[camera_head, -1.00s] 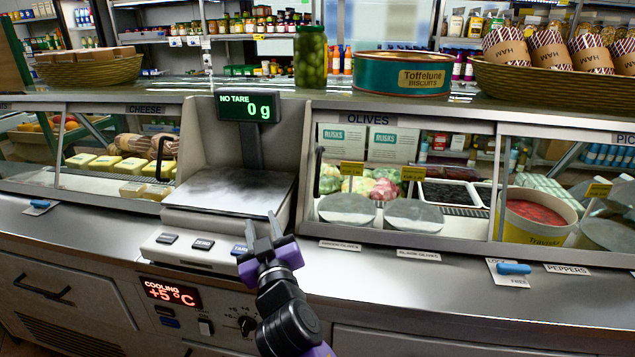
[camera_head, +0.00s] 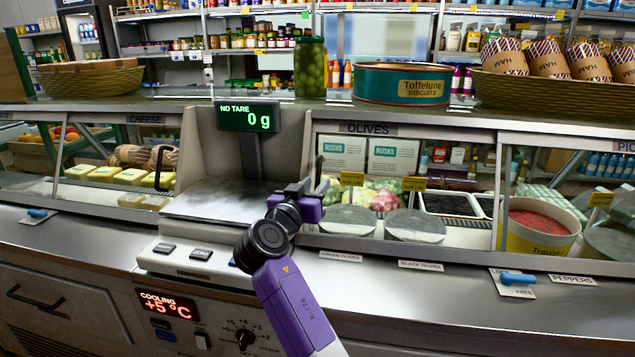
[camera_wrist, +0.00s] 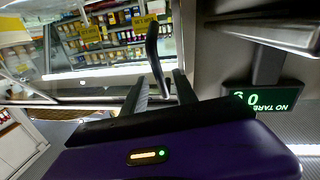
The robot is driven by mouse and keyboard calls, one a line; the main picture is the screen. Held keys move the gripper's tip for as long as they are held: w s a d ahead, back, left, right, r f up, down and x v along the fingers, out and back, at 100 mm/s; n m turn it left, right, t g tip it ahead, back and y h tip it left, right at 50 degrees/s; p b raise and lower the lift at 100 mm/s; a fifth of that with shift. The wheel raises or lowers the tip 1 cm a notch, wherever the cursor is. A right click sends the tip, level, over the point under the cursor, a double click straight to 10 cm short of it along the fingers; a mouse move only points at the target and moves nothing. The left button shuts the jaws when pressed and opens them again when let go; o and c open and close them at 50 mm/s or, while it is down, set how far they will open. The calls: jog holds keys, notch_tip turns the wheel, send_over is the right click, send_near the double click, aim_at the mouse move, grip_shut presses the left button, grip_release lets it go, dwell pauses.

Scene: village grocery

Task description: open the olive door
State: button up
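The olive door (camera_head: 345,217) is a glass panel under the OLIVES label (camera_head: 367,129), to the right of the scale. Its dark upright handle (camera_head: 319,168) is at the panel's left edge. The handle also shows as a curved black bar in the wrist view (camera_wrist: 154,50). My gripper (camera_head: 313,186) is at the lower part of this handle. In the wrist view my gripper (camera_wrist: 162,78) has its two fingers apart, with the handle's near end showing between them. I cannot tell whether either finger touches it.
The scale (camera_head: 225,200) with its display (camera_head: 248,116) stands close to the left of my gripper. A jar (camera_head: 310,68) and a biscuit tin (camera_head: 402,84) stand on the counter top above. A blue-handled latch (camera_head: 518,278) lies on the ledge at right.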

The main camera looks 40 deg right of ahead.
jog(key=shift+x, duration=1.15)
grip_shut()
dwell(0.6)
